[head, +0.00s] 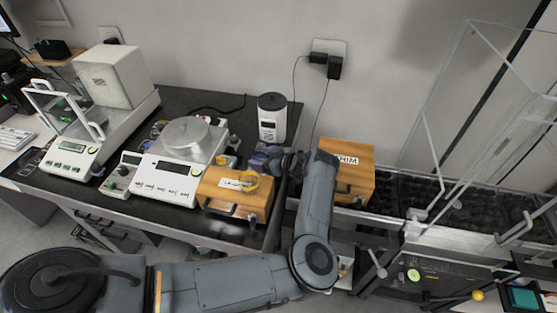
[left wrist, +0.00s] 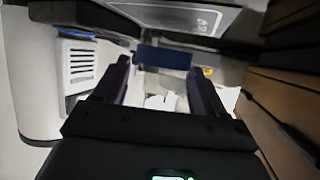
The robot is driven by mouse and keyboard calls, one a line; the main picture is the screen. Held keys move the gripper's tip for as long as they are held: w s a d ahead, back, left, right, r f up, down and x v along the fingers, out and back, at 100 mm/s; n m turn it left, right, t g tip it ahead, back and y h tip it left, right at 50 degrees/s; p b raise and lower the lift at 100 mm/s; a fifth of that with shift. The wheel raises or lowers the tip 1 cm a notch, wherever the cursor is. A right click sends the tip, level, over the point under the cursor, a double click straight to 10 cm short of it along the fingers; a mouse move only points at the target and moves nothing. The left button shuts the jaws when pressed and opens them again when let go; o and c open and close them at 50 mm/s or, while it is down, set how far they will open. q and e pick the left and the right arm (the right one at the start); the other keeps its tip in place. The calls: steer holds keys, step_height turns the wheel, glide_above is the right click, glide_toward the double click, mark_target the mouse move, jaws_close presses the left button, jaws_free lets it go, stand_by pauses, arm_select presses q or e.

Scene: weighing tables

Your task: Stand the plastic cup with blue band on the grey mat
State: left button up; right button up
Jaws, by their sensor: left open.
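My left gripper (head: 268,161) reaches down at the back right of the dark table, between the grinder-like white device and the wooden boxes. It is open. A bluish, clear object that looks like the plastic cup with blue band (head: 257,159) is at its fingertips, partly hidden. In the left wrist view, the blue band (left wrist: 163,58) shows between and just beyond the two open fingers (left wrist: 162,85); I cannot tell whether they touch the cup. I cannot pick out the grey mat. My right gripper is not in view.
A white device with a dark lid (head: 272,118) stands just behind the gripper. A scale (head: 170,181) stands left.

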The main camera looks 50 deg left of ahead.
arm_select(q)
steer(key=p+v, duration=0.3)
steer(key=v, duration=0.5)
steer(key=shift+d+r, duration=0.15)
steer(key=shift+w+d+r, duration=0.1)
steer(key=shift+d, duration=0.35)
steer(key=shift+r, duration=0.1)
